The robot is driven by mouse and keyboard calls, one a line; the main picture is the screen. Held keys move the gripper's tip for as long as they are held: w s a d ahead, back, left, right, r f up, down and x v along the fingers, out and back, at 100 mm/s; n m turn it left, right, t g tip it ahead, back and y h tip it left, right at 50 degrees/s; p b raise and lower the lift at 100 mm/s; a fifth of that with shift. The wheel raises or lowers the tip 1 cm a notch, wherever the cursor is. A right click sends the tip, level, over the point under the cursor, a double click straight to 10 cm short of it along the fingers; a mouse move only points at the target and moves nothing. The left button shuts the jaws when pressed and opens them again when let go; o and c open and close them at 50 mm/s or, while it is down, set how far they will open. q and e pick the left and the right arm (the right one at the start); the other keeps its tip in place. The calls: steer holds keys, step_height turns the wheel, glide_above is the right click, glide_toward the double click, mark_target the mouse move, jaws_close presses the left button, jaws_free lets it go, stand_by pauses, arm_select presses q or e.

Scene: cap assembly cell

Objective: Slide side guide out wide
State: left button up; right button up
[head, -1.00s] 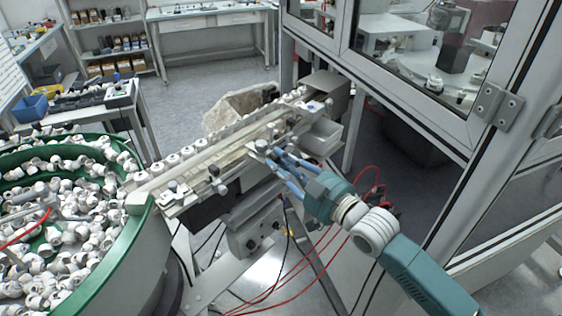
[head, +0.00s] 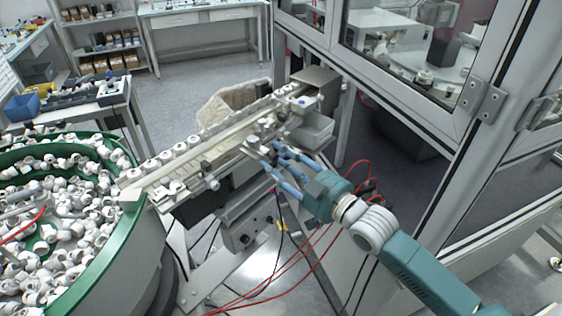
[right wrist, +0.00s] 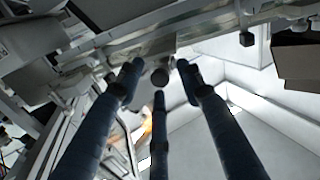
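The feeder track (head: 205,150) runs diagonally from the green bowl up to the glass enclosure, with a row of white caps along its far side. The side guide (head: 228,158) appears to be the pale rail along the near side, with small clamps and knobs. My right gripper (head: 271,156) has three blue fingers at the near edge of the track. In the right wrist view, the fingers (right wrist: 159,78) are spread, with a dark round knob (right wrist: 160,75) showing between their tips. Gaps show around the knob; contact cannot be told. My left gripper is out of view.
The green bowl (head: 128,198) full of white caps stands at left. The enclosure frame (head: 440,190) rises close to my right arm. Red cables (head: 300,262) hang below the track.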

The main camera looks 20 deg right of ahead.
steer(key=shift+s+d+f, duration=0.1)
steer(key=shift+s+d, duration=0.1)
steer(key=shift+s, duration=0.25)
steer(key=v, duration=1.1)
